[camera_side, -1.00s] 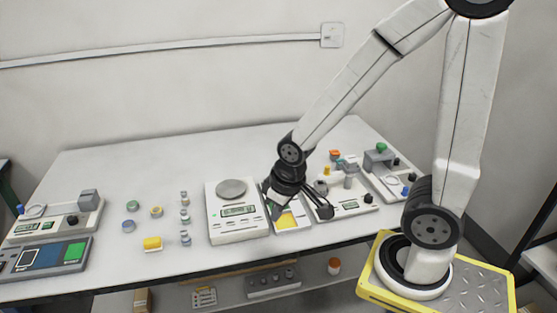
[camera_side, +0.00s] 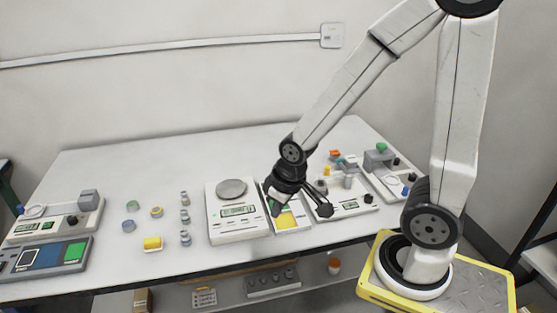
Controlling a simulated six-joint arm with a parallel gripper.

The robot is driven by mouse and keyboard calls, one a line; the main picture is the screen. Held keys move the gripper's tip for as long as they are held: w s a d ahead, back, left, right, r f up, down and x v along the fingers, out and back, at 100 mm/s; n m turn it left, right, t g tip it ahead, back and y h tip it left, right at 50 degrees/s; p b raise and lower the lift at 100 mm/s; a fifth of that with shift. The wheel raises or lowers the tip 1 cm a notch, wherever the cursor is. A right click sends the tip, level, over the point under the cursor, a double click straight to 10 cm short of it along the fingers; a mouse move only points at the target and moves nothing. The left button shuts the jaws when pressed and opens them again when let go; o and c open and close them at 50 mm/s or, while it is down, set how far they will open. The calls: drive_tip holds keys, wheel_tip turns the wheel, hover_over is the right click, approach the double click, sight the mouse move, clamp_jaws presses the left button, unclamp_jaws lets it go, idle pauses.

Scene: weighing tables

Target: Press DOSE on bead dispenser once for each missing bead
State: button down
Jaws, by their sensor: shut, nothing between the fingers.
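My gripper (camera_side: 276,208) is shut and empty, pointing down over a narrow white panel (camera_side: 301,228) with a yellow patch (camera_side: 286,220). The fingertips are just above or at the patch; I cannot tell whether they touch. To its right is a white unit with a small display (camera_side: 350,205) and a dark knob, partly hidden by my gripper. Behind it stands another unit with a grey block and a green top (camera_side: 381,148). I cannot read any DOSE label or tell which unit is the bead dispenser. No single beads can be made out.
A white scale with a round pan (camera_side: 231,188) stands left of my gripper. More instruments (camera_side: 45,257) stand at the far left. The table's back is clear.

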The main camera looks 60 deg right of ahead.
drive_tip(key=s+d+f+n+t+h, duration=0.1)
drive_tip(key=d+f, duration=0.3)
drive_tip(key=d, duration=0.8)
drive_tip(key=s+d+f+n+t+h, duration=0.1)
drive_tip(key=d+f+t+h, duration=0.2)
drive_tip(key=d, duration=1)
drive_tip(key=shift+f+t+h, duration=0.4)
drive_tip(key=shift+f, duration=0.05)
drive_tip(key=shift+d+f, duration=0.1)
drive_tip(key=shift+f, duration=0.05)
drive_tip(key=shift+f, duration=4.25)
drive_tip(key=shift+f, duration=0.8)
drive_tip(key=shift+r, duration=0.8)
